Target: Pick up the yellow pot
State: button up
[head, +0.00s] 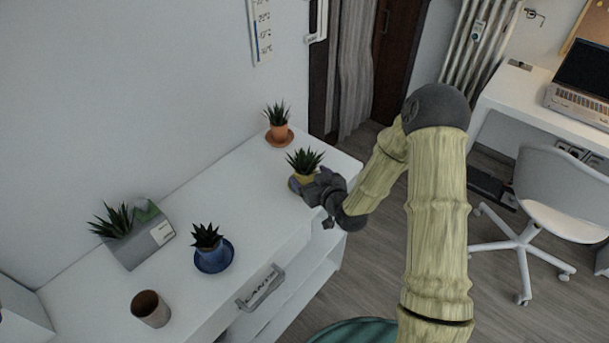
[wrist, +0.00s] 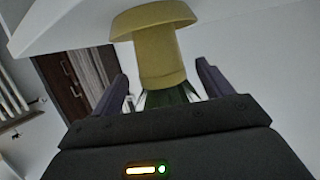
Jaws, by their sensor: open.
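The yellow pot (head: 302,180) holds a green spiky plant (head: 305,160) and stands near the right end of the white shelf desk. My gripper (head: 309,187) is at the pot, in front of it in the head view, and hides part of it. In the wrist view the yellow pot (wrist: 160,58) appears upside down with its wide saucer on the white surface. The gripper's two dark fingers (wrist: 161,85) are open, one on each side of the pot. I cannot tell whether either finger touches it.
An orange pot (head: 279,132) with a plant stands behind the yellow one. A blue pot (head: 213,256), a grey planter (head: 140,246) and a brown cup (head: 151,309) stand further left. The white desk top (head: 255,200) is bare between them.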

aim_at(302, 169)
jog(key=shift+w, duration=0.1)
jog(key=shift+p+x, duration=0.45)
jog(key=shift+x, duration=2.15)
jog(key=shift+f, duration=0.1)
jog(key=c, duration=1.2)
jog(key=shift+c, duration=0.2)
notch_tip(302, 169, up, 10)
jog(key=shift+r, duration=0.1)
